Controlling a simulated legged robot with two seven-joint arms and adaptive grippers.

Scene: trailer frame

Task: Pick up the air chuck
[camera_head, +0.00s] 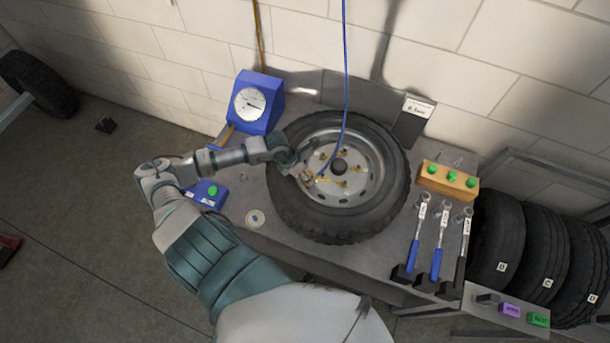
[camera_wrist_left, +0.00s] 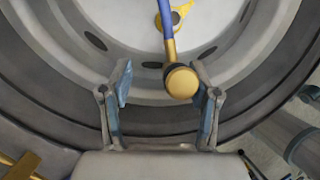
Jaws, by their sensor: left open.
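The air chuck (camera_wrist_left: 181,80) has a round brass end and a dark collar, and hangs on a blue hose (camera_head: 345,70). In the left wrist view it lies at or just beyond the fingertips, nearer the right finger; I cannot tell if it touches that finger. In the head view it is small, near the fingers in front of the wheel. My left gripper (camera_head: 303,163) is open over the left part of the wheel; its two fingers (camera_wrist_left: 161,80) also show in the wrist view. My right gripper is not in view.
A tyre on a silver rim (camera_head: 392,205) lies on the grey bench. A blue gauge (camera_head: 262,101) stands behind left, a blue box (camera_head: 206,194) is at the left. Torque wrenches (camera_head: 440,240) and a wooden block with green caps (camera_head: 447,181) are at the right. Several tyres (camera_head: 495,240) stand beyond.

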